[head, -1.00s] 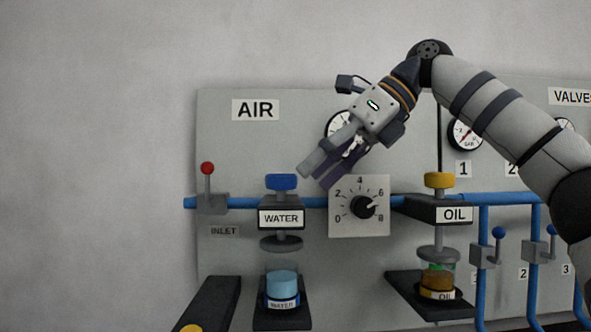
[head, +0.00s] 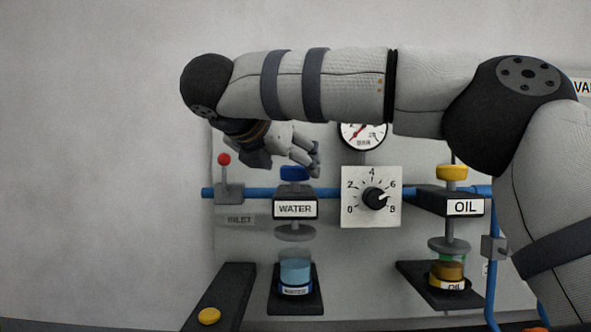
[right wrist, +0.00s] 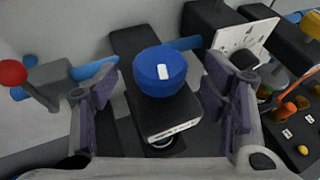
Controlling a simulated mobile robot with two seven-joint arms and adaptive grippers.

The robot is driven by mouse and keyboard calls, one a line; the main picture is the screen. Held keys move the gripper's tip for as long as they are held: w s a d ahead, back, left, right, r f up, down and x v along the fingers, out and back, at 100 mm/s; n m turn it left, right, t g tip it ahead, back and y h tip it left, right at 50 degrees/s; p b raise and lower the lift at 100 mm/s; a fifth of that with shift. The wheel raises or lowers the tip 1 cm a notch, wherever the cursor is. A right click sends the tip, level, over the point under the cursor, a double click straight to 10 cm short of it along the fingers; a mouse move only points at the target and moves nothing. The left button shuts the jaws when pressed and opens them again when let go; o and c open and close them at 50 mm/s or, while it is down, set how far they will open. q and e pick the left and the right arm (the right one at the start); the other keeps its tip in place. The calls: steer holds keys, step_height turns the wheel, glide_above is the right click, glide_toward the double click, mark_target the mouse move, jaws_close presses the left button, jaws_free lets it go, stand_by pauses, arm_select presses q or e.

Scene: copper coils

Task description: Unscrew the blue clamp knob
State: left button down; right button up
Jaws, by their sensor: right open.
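The blue clamp knob (head: 294,173) sits on top of the dark clamp block labelled WATER (head: 295,208). Below it are a grey disc and a jar of blue liquid (head: 295,270). In the right wrist view the knob (right wrist: 160,71) lies between the two open fingers (right wrist: 165,100), with a gap on each side. It shows a white mark on its top. My left gripper is not in view.
A red-tipped inlet lever (head: 224,172) stands left of the knob on the blue pipe. A dial (head: 371,197) is to its right, then the OIL clamp with a yellow knob (head: 452,173). A pressure gauge (head: 363,134) is above the dial.

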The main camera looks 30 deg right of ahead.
mark_target(295, 169)
steer(key=x, duration=0.3)
steer(key=shift+w+d+f, duration=0.1)
steer(key=shift+w+d, duration=0.1)
steer(key=shift+d, duration=0.1)
steer(key=c, duration=1.2)
steer(key=shift+n+y, duration=0.3)
